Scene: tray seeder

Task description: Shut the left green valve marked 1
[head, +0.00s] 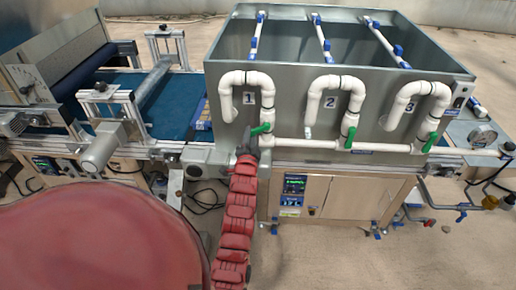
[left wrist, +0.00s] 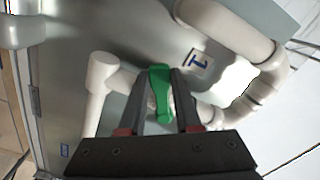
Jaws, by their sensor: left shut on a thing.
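The green valve marked 1 (head: 261,129) has a green lever on a white pipe at the left of the grey tank. In the left wrist view the green lever (left wrist: 160,92) lies between the two dark fingers of my left gripper (left wrist: 158,105), which is shut on it. The number 1 label (left wrist: 199,62) is beside the white pipe. In the head view my left gripper (head: 248,146) is at the lever's left end, and its red arm comes up from below. My right gripper is not in view.
Similar green valves stand at pipe 2 (head: 350,137) and pipe 3 (head: 430,142). The grey tank (head: 290,95) is behind the pipes. A control box (head: 294,190) is below, right of my arm. A conveyor with a blue belt (head: 130,95) is at left.

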